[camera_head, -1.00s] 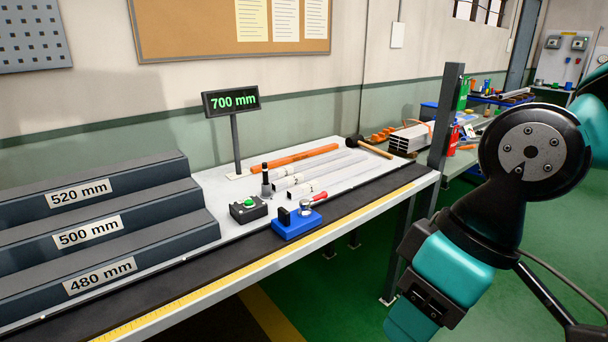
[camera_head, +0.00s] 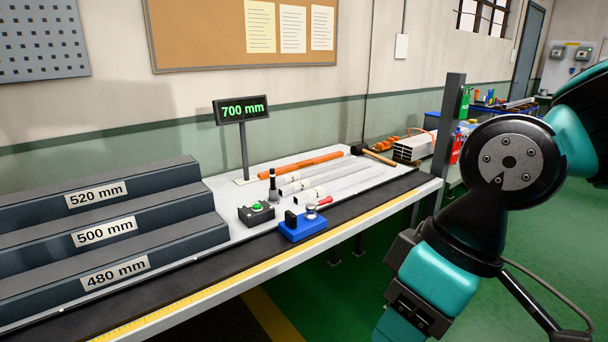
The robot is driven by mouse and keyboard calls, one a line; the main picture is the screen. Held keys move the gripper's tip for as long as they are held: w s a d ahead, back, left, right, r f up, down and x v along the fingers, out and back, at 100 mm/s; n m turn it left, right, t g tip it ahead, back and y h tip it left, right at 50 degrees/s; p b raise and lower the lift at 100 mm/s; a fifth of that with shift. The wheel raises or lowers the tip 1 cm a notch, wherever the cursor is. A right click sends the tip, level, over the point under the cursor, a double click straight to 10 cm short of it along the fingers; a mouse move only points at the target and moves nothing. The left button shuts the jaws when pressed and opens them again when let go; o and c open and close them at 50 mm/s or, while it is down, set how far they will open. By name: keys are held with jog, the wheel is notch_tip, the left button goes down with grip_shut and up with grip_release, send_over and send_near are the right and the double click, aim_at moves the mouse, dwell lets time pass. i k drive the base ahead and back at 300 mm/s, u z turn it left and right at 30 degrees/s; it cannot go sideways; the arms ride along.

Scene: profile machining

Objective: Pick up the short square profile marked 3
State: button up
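Several pale metal profiles lie side by side on the workbench, behind the blue fixture. One is a back profile (camera_head: 322,174) and one is a front profile (camera_head: 352,185). Their left ends carry white marks that are too small to read, so I cannot tell which one is marked 3. An orange bar (camera_head: 312,160) lies behind them. My arm fills the right side of the picture and runs out of the bottom edge. My gripper is not in view.
A blue fixture (camera_head: 302,229) and a green-button box (camera_head: 257,213) stand before the profiles. A "700 mm" display (camera_head: 241,109), a mallet (camera_head: 376,156), a dark post (camera_head: 447,135) and stepped racks (camera_head: 180,235) stand around.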

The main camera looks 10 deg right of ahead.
aim_at(281, 180)
jog(key=u, duration=0.45)
jog(key=k, duration=0.55)
jog(key=z, duration=0.25)
jog(key=i, duration=0.65)
jog(key=z, duration=1.25)
jog(key=i, duration=1.55)
jog(key=u, duration=0.45)
jog(key=i, duration=0.65)
jog(key=u, duration=1.05)
jog(key=i, duration=0.4)
jog(key=u, duration=0.45)
